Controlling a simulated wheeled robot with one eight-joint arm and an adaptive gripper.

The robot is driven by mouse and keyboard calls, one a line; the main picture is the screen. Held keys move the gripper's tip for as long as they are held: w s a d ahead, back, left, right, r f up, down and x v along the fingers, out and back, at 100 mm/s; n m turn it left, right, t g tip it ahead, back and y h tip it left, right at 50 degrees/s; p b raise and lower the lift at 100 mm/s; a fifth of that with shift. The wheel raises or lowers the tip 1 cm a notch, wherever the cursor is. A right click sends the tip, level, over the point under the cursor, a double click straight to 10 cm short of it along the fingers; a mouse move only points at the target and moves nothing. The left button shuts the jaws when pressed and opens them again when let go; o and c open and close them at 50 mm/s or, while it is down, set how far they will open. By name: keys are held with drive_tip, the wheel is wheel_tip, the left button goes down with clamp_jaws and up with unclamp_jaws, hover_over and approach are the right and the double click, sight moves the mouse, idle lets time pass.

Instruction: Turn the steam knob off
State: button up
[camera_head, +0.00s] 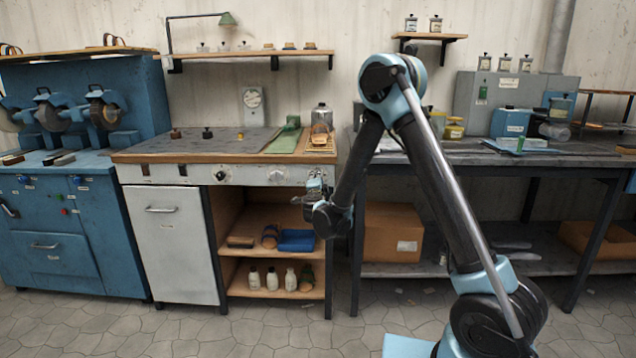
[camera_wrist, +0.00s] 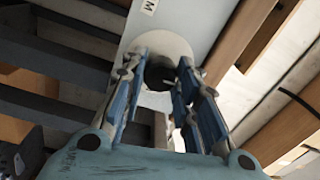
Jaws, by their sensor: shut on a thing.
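In the wrist view, a dark knob (camera_wrist: 160,76) sits on a round pale plate (camera_wrist: 172,44) on the bench's front panel. My gripper (camera_wrist: 162,68) has one blue finger on each side of the knob and is shut on it. In the head view, my gripper (camera_head: 316,182) is at the right end of the bench's front panel and hides the knob there. A small label (camera_wrist: 149,6) is beside the plate, but its text is too small to read fully. I cannot tell which way the knob is turned.
Another dark knob (camera_head: 221,175) is farther left on the same panel, with a round pale dial (camera_head: 277,175) between. Open shelves (camera_head: 238,291) with bottles and shoe parts are below. A dark worktable (camera_head: 470,152) stands to the right, and blue grinding machines (camera_head: 62,230) to the left.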

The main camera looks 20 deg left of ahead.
drive_tip(key=shift+f, duration=0.1)
drive_tip(key=o, duration=1.1)
drive_tip(key=shift+s, duration=0.1)
drive_tip(key=v, duration=1.1)
drive_tip(key=shift+s+d+f, duration=0.1)
drive_tip(key=shift+s+f, duration=0.05)
drive_tip(key=shift+s, duration=0.15)
